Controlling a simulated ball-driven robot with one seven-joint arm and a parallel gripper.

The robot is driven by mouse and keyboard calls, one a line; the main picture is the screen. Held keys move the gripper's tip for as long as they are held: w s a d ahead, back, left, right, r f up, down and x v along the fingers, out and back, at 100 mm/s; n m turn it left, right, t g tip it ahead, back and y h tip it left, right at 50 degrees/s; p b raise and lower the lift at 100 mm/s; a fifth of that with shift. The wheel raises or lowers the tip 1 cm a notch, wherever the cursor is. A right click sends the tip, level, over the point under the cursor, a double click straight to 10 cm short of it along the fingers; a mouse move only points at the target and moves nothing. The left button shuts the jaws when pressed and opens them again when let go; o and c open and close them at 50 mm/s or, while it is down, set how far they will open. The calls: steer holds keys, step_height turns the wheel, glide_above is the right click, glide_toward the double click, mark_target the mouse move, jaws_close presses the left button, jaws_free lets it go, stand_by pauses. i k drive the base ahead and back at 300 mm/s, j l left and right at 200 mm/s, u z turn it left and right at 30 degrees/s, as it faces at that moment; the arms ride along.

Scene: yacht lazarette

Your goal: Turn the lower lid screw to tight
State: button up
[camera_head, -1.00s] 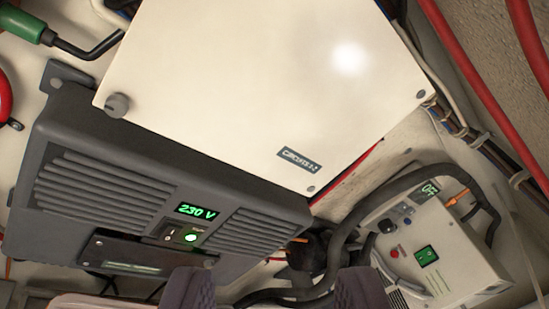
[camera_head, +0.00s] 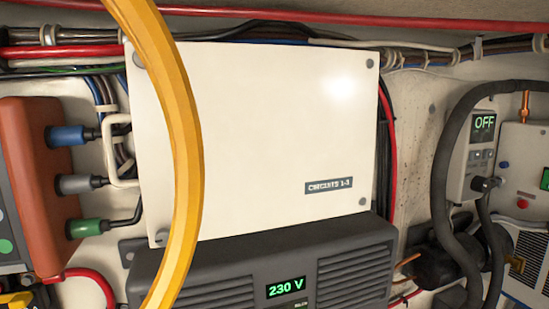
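The white box lid (camera_head: 265,130), labelled CIRCUITS 1-3, is upright in the middle of the view. A grey lower left lid screw (camera_head: 161,239) shows at its bottom left corner, just left of a yellow hose and partly hard to see. An upper left lid screw (camera_head: 138,59) sits at the top left corner. Smaller round fasteners show at the top right (camera_head: 370,63) and bottom right (camera_head: 362,201) corners. I cannot tell how tight either left screw is. My gripper is not in view now.
A thick yellow hose (camera_head: 190,140) crosses close in front of the lid's left side. A dark grey 230 V unit (camera_head: 340,265) is below the lid. Left are blue, grey and green plugs (camera_head: 85,228) in a brown block (camera_head: 35,170); right, a device reading OFF (camera_head: 483,125).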

mark_target(162, 236)
steer(key=k+l+u, duration=0.1)
steer(key=l+u, duration=0.3)
steer(key=k+l+u, duration=0.1)
steer(key=l+u, duration=0.25)
